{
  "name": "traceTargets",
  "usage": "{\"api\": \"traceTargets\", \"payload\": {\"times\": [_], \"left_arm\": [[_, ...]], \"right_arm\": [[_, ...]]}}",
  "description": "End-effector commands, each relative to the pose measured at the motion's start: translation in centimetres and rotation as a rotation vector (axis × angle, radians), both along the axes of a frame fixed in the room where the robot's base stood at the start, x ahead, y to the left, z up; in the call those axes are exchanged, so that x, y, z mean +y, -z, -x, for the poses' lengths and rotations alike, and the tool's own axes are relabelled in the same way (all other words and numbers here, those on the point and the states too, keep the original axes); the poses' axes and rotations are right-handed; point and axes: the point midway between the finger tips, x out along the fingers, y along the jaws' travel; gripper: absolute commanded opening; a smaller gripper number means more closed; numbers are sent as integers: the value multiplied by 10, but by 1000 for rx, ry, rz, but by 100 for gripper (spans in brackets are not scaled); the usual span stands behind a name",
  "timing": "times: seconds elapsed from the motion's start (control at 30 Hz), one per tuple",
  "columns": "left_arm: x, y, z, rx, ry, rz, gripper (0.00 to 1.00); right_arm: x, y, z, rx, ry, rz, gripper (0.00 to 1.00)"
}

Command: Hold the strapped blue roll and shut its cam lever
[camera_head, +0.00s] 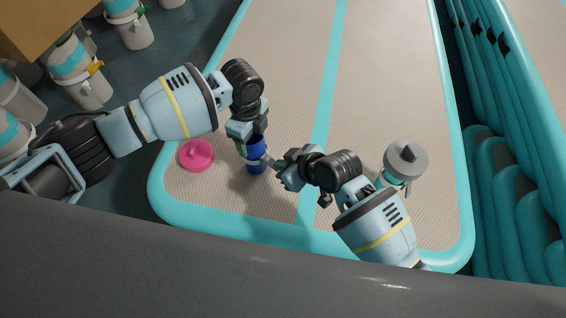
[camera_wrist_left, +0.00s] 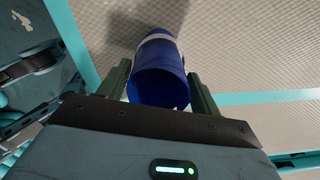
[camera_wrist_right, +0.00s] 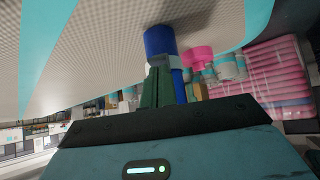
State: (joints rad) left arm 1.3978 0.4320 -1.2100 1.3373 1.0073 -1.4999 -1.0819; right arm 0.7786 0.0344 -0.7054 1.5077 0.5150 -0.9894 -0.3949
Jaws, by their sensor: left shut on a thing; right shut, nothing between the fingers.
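The blue roll (camera_head: 256,160) stands out below my left gripper (camera_head: 252,138) in the head view, with a pale strap around its middle. In the left wrist view the roll (camera_wrist_left: 160,80) sits between the two fingers (camera_wrist_left: 165,92), which are shut on it. My right gripper (camera_head: 279,167) is shut and empty, its fingertips close beside the roll's strap. In the right wrist view the closed fingers (camera_wrist_right: 157,84) overlap the roll (camera_wrist_right: 160,41) near the grey strap (camera_wrist_right: 174,62). I cannot tell whether they touch it. The cam lever's position is not clear.
A pink round object (camera_head: 197,155) lies on the beige mat left of the roll. A grey-lidded container (camera_head: 405,160) stands to the right, near my right arm. Several white buckets (camera_head: 85,80) stand at the upper left. Teal inflatable rolls (camera_head: 510,200) line the right side.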

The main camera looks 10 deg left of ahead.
Motion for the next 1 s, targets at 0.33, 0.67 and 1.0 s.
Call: {"api": "traceTargets", "payload": {"times": [0.33,0.67,1.0], "left_arm": [[1,6,4,12,1,-4,30],[1,6,4,12,1,-4,30],[1,6,4,12,1,-4,30]], "right_arm": [[-1,5,1,-26,-4,-49,0],[-2,9,3,-52,-4,-95,0],[-7,21,4,-127,0,-219,0]]}}
